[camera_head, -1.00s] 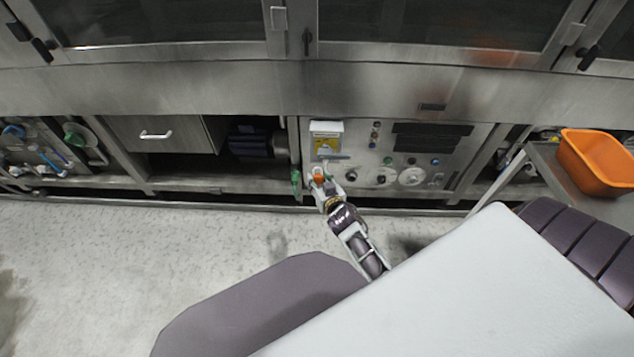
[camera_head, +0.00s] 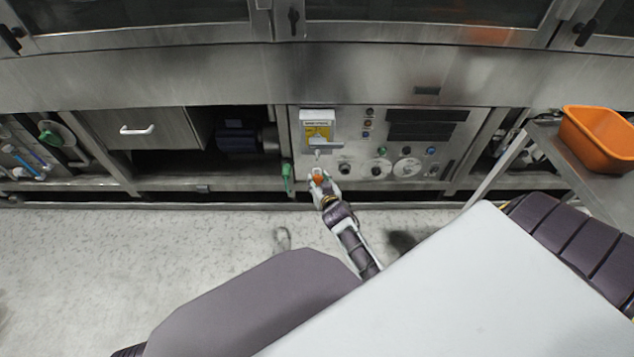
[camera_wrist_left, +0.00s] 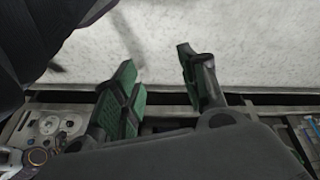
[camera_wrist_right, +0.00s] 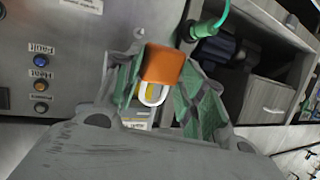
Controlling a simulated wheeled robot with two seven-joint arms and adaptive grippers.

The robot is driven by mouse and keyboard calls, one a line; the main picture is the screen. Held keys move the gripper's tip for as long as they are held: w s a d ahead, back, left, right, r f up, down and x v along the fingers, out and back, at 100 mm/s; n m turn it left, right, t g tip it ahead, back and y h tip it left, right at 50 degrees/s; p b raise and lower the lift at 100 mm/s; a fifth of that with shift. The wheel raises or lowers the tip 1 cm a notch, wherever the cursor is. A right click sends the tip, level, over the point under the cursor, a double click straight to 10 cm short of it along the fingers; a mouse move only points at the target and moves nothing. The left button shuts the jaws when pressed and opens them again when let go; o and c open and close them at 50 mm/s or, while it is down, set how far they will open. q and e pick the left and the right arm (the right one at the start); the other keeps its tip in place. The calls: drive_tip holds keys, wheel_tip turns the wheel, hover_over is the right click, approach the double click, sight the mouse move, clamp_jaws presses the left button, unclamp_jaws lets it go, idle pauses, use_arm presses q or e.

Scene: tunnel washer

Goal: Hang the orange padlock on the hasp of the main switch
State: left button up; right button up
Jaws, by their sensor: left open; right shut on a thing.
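The orange padlock (camera_wrist_right: 162,65) is between the fingertips of my right gripper (camera_wrist_right: 162,82). Its pale U-shaped shackle (camera_wrist_right: 152,95) shows on the palm side of the body in the right wrist view, which looks upside down. In the head view my right gripper (camera_head: 318,178) holds the padlock just below the main switch (camera_head: 318,133), a yellow-labelled unit with a grey handle. The padlock appears apart from the switch. The hasp is too small to make out. My left gripper (camera_wrist_left: 156,60) is open and empty, over the floor in its wrist view.
A green-handled valve (camera_head: 287,172) is left of the switch panel; green also shows close to the padlock in the right wrist view (camera_wrist_right: 207,27). Knobs and dials (camera_head: 407,168) lie right of the switch. An orange bin (camera_head: 598,140) stands on a cart at right.

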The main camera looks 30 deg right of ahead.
use_arm(q)
drive_tip(key=shift+s+r, duration=0.1)
drive_tip(key=shift+r, duration=0.45)
use_arm(e)
drive_tip(key=shift+w+d+f, duration=0.1)
drive_tip(key=shift+d+f, duration=0.05)
drive_tip(key=shift+f, duration=0.15)
use_arm(q)
drive_tip(key=shift+d+f, duration=0.1)
drive_tip(key=shift+f, duration=0.1)
use_arm(e)
drive_tip(key=shift+w+d, duration=0.1)
drive_tip(key=shift+w, duration=0.1)
